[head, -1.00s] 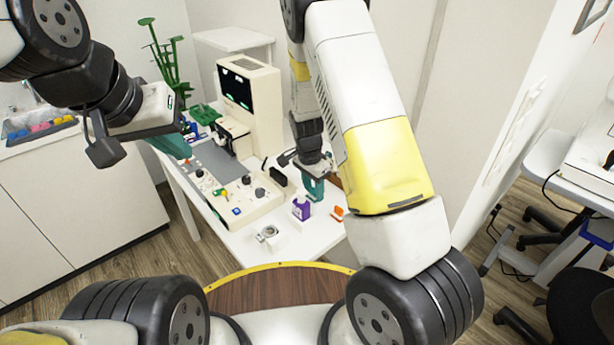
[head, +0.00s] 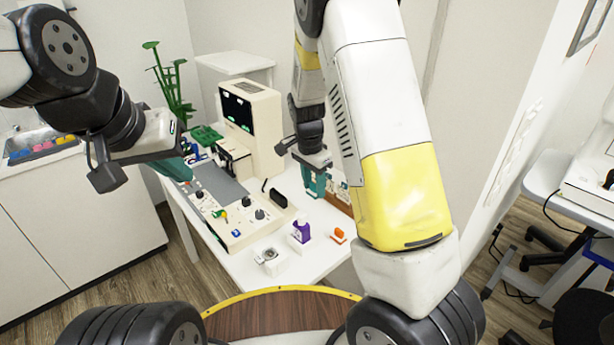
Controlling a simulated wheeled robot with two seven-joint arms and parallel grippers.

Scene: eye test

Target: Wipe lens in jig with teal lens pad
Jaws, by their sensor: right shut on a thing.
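My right gripper (head: 315,184) has teal fingers and hangs above the back right part of the white table. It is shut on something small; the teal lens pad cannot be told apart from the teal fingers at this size. A small pale jig (head: 269,258) with a round metal-rimmed lens sits near the table's front edge, below and left of the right gripper and apart from it. My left gripper (head: 174,169) is over the left side of the table, away from the jig; its fingertips are too unclear to tell if they are open.
A purple item (head: 301,231) and an orange item (head: 339,234) stand on small white bases right of the jig. A control panel (head: 235,215) with knobs and a cream machine with a screen (head: 252,113) fill the left and back. Free table lies around the jig.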

